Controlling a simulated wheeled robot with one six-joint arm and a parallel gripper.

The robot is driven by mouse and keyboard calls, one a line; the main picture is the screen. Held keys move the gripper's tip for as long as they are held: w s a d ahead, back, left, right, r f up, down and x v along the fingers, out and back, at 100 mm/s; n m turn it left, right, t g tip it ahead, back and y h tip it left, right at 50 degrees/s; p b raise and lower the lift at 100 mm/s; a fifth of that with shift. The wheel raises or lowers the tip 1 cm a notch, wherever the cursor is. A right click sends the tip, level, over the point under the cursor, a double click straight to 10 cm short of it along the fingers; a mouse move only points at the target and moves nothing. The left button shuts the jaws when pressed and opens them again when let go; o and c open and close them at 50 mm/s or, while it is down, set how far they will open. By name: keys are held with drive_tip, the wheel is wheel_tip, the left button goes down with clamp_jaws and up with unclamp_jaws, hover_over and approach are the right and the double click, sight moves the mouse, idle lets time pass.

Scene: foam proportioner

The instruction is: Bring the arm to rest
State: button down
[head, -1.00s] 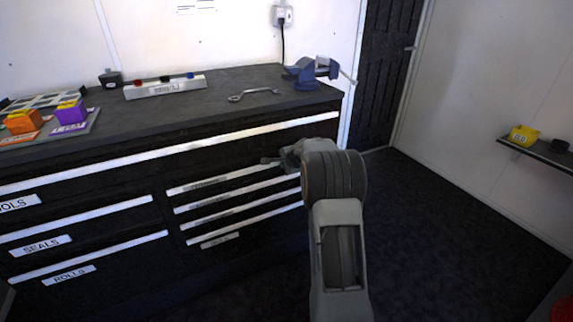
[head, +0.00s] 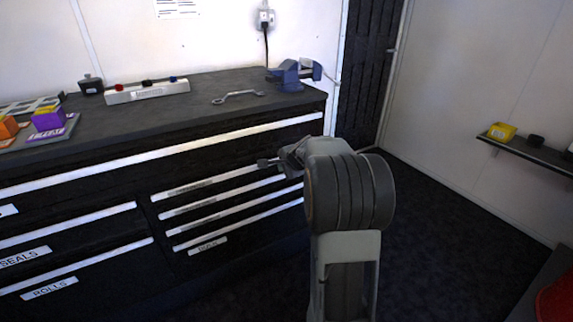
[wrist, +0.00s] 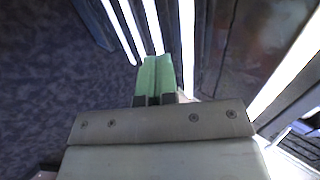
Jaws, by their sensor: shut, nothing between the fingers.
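My gripper (head: 266,163) is at the end of my grey arm in the head view, in front of the workbench drawers and below the bench top's front edge. It looks small there and is partly hidden behind my wrist. In the wrist view the two green fingertips (wrist: 156,75) lie side by side, shut and empty. The drawer fronts with their pale handle strips show beyond them. I cannot tell how far the fingertips are from the drawers.
The dark workbench (head: 200,110) carries a blue vise (head: 290,75), a wrench (head: 238,97), a labelled rack (head: 147,92) and colored blocks (head: 48,119). A shelf (head: 540,155) with a yellow object (head: 501,132) is on the right wall.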

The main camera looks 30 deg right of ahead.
drive_tip(key=s+a+r+n+g+y+p, duration=0.1)
drive_tip(key=s+a+r+n+g+p, duration=0.1)
drive_tip(key=s+a+r+n+p, duration=0.5)
drive_tip(key=s+a+r+n+g+y+p, duration=0.1)
drive_tip(key=s+a+r+n+p, duration=0.3)
drive_tip(key=a+r+p, duration=0.55)
drive_tip(key=s+a+r+n+g+p, duration=0.1)
drive_tip(key=s+a+r+n+p, duration=0.1)
drive_tip(key=s, duration=0.3)
drive_tip(key=s+a+r+n+g+h+p, duration=0.1)
drive_tip(key=s+a+r+n+p, duration=0.1)
drive_tip(key=s+r+n+p, duration=0.1)
drive_tip(key=s+a+r+n+p, duration=0.1)
drive_tip(key=s+r+n+p, duration=0.1)
drive_tip(key=s+r+p, duration=0.2)
drive_tip(key=s+p, duration=0.1)
drive_tip(key=s, duration=0.2)
drive_tip(key=shift+a+n+g, duration=0.3)
drive_tip(key=shift+a+g, duration=0.1)
